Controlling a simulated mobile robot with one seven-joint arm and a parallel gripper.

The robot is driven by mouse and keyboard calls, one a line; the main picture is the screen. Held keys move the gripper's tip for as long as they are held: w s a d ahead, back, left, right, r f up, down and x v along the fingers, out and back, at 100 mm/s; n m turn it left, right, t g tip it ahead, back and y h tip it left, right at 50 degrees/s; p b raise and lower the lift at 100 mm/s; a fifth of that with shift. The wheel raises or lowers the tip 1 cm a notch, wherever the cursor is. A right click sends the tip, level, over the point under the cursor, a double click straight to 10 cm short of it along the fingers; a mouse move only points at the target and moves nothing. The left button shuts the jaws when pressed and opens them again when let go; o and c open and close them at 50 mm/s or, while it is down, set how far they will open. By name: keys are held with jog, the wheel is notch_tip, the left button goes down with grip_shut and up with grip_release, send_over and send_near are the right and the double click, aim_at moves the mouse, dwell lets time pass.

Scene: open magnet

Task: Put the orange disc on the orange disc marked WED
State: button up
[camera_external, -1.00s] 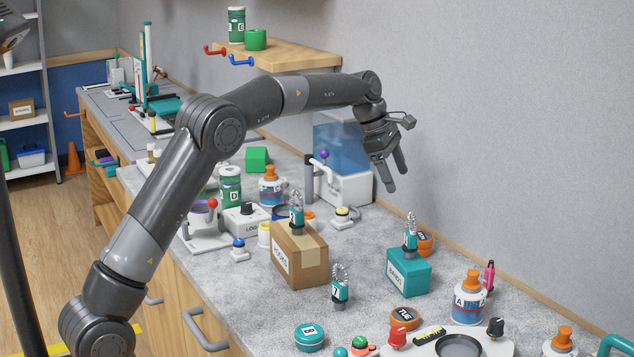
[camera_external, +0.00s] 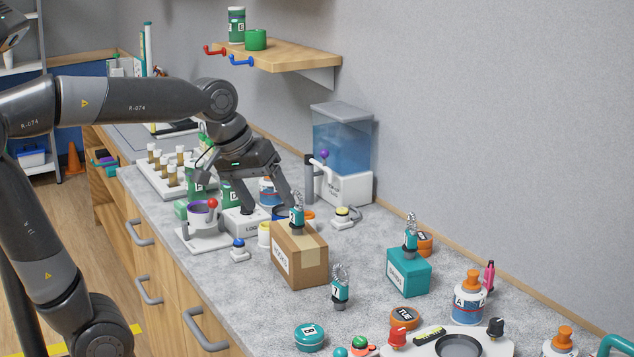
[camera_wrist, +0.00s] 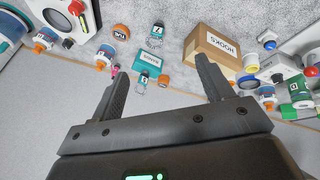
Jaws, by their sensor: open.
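An orange disc marked TUE (camera_external: 404,317) lies flat on the counter near the front. Another orange disc (camera_external: 425,243) stands behind the teal box, partly hidden; its dark label is too small to read, so I cannot tell which one is marked WED. My gripper (camera_external: 282,203) is open and empty, above the counter behind the cardboard box. An orange patch (camera_external: 308,215) shows behind that box, its shape unclear.
The cardboard HOOKS box (camera_external: 299,254) with a teal clip on top stands near my gripper. The teal box (camera_external: 409,272), a blue-labelled bottle (camera_external: 470,300) and a water dispenser (camera_external: 342,155) stand around. The counter between the two boxes is mostly clear.

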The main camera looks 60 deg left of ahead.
jog(key=s+d+f+m, duration=0.1)
jog(key=s+f+m, duration=0.5)
jog(key=s, duration=0.5)
jog(key=shift+f+t+y, duration=0.3)
jog(key=shift+f+y, duration=0.1)
jog(key=shift+f, duration=0.05)
